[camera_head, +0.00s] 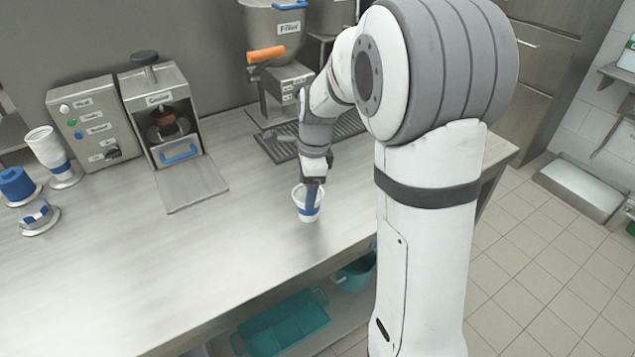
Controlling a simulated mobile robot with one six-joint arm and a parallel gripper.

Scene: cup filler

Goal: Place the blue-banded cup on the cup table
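The blue-banded cup (301,206), white with a blue band, is upright near the front edge of the steel counter (215,260). My gripper (313,188) reaches down from above to the cup's rim, and a dark finger overlaps the right part of the cup. The other finger is not clear, so I cannot tell whether the gripper is closed on the cup wall. I also cannot tell whether the cup's base touches the counter. No surface in view is labelled as the cup table.
Left on the counter are a white cup stack (45,147), a blue stack (15,184) and a low holder (40,216). A button box (86,118) and a press-like machine (158,105) with a flat plate (190,184) stand behind. The filler (275,35) is at the back.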

